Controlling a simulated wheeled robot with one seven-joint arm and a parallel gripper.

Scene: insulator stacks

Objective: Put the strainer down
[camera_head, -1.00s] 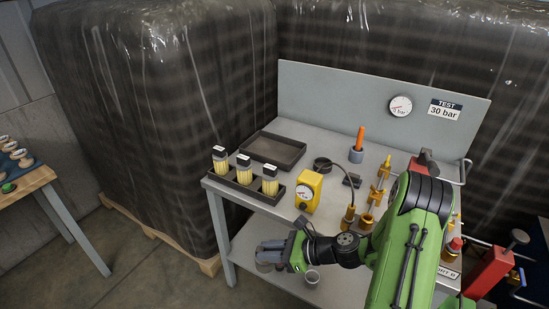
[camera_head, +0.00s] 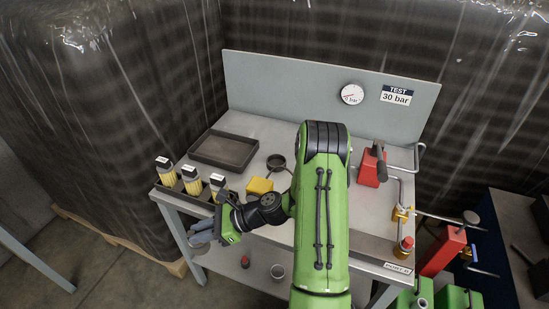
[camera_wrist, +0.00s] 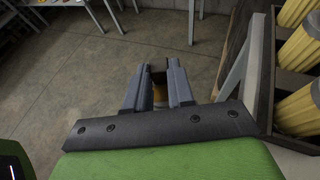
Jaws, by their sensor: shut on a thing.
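My gripper (camera_head: 200,238) is just off the front left corner of the bench, in front of the cartridge rack. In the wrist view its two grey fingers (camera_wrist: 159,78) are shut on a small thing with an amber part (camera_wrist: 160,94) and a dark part. This is probably the strainer, but the fingers hide most of it and I cannot make out its shape. An empty dark tray (camera_head: 197,152) lies at the back left of the grey bench (camera_head: 273,130).
Yellow filter cartridges (camera_head: 191,182) stand in a rack along the bench's left front; they show close at the right in the wrist view (camera_wrist: 299,55). A yellow box (camera_head: 260,186), black ring (camera_head: 277,162) and red tool (camera_head: 371,168) are on top.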

